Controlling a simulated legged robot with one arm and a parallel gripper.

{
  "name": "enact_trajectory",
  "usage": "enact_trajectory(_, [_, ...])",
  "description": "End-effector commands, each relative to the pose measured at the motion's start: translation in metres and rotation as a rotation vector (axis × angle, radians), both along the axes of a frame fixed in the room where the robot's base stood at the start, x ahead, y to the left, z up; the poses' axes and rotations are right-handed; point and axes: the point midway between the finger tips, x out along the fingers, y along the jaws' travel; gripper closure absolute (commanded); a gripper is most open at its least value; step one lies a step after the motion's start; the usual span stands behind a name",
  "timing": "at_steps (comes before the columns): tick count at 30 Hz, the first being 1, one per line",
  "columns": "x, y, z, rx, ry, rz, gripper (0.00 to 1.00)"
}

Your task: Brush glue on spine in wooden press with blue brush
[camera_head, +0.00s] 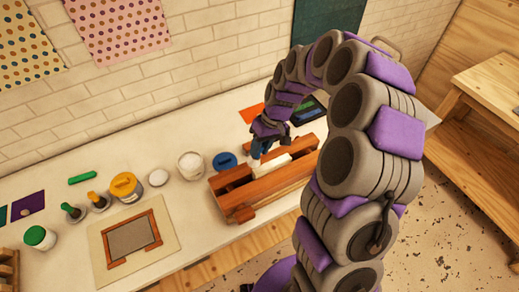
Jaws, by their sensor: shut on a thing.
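The wooden press (240,197) lies on the white worktable, with orange-brown beams. A pale block (271,166), which looks like the book spine, shows between its beams. My gripper (264,143) is above the far side of the press, at the end of my curled arm. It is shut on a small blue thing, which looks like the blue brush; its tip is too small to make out. I cannot tell whether it touches the pale block.
Left of the press stand a blue-lidded jar (225,161), a white pot (191,165), a yellow-lidded jar (125,187) and a green-lidded jar (39,237). A wooden frame (131,239) lies on a mat at the front. A dark tray (305,110) lies behind the gripper.

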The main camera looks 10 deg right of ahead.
Motion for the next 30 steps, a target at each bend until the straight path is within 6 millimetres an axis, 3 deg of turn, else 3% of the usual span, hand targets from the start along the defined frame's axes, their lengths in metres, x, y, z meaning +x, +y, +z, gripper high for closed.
enact_trajectory(10, [-0.005,0.003,0.029,-0.002,0.001,0.001,1.00])
enact_trajectory(30, [-0.005,0.003,0.031,-0.002,0.002,0.000,1.00])
